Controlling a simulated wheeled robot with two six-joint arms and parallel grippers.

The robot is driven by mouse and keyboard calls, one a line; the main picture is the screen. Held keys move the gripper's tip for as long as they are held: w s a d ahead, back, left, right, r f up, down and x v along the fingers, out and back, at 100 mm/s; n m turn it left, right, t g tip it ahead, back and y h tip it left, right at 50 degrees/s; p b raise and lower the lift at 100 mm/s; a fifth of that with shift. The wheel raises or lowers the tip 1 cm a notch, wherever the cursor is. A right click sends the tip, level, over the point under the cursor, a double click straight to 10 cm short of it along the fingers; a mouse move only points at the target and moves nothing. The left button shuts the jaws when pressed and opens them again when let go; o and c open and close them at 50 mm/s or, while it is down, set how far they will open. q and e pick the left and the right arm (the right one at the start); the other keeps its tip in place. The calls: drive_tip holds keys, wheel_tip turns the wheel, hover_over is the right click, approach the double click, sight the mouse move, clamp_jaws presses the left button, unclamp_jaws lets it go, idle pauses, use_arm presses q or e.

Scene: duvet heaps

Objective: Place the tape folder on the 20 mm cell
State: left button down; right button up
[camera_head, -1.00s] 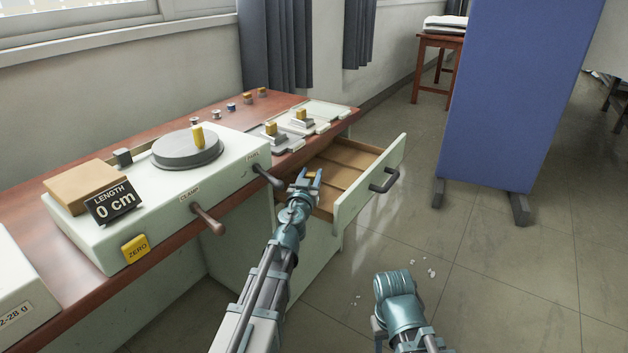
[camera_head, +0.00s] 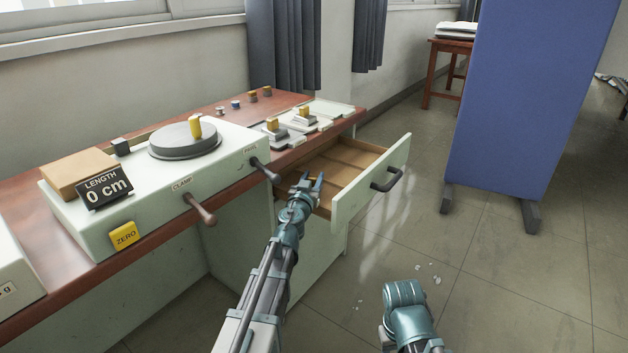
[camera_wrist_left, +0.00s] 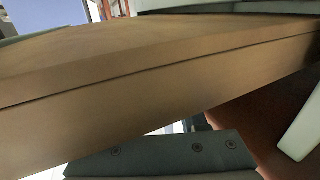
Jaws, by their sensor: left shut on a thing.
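My left gripper (camera_head: 308,184) is over the near left part of an open drawer (camera_head: 345,212), fingers pointing away from me. In the left wrist view a tan, wood-coloured thing (camera_wrist_left: 150,105) with a long dark seam fills the space between the fingers, and the gripper is shut on it. I cannot tell if it is the tape folder. The 20 mm cell cannot be singled out. Pale plates with grey and yellow blocks (camera_head: 278,133) stand on the bench behind the drawer; no label there is readable. Only a link of my right arm shows, at the lower right.

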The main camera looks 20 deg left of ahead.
use_arm(q)
drive_tip(key=shift+f, duration=0.25)
drive_tip(key=shift+c, duration=2.2)
unclamp_jaws()
drive_tip(key=shift+r, duration=0.1)
drive_tip(key=shift+r, duration=0.2)
drive_tip(key=s, duration=1.2)
drive_tip(key=shift+d, duration=0.25)
